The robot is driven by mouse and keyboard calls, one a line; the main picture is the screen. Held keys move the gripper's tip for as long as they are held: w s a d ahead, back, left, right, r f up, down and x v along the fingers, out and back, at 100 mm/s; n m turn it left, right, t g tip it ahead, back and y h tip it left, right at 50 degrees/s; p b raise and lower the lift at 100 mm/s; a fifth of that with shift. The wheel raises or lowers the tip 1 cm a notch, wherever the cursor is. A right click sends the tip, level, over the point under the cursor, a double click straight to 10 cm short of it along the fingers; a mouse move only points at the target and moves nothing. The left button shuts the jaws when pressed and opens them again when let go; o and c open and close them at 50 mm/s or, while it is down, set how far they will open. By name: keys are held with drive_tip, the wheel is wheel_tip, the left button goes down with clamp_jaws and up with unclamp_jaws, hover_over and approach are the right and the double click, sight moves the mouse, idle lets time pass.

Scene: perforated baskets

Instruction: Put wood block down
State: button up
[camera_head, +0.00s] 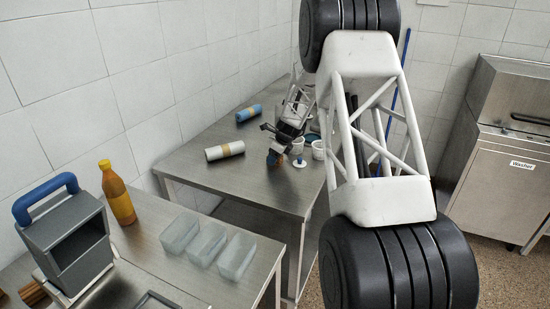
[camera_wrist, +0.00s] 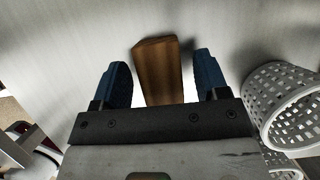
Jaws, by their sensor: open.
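The wood block (camera_wrist: 158,68) is brown and stands between the two blue fingertips of my gripper (camera_wrist: 160,82) in the wrist view.
White perforated baskets (camera_wrist: 281,100) stand close on the right in the wrist view. A small white round thing (camera_head: 299,163) is beside the gripper. The table front is clear.

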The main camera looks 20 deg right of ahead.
drive_tip(key=v, duration=1.2)
idle(0.5)
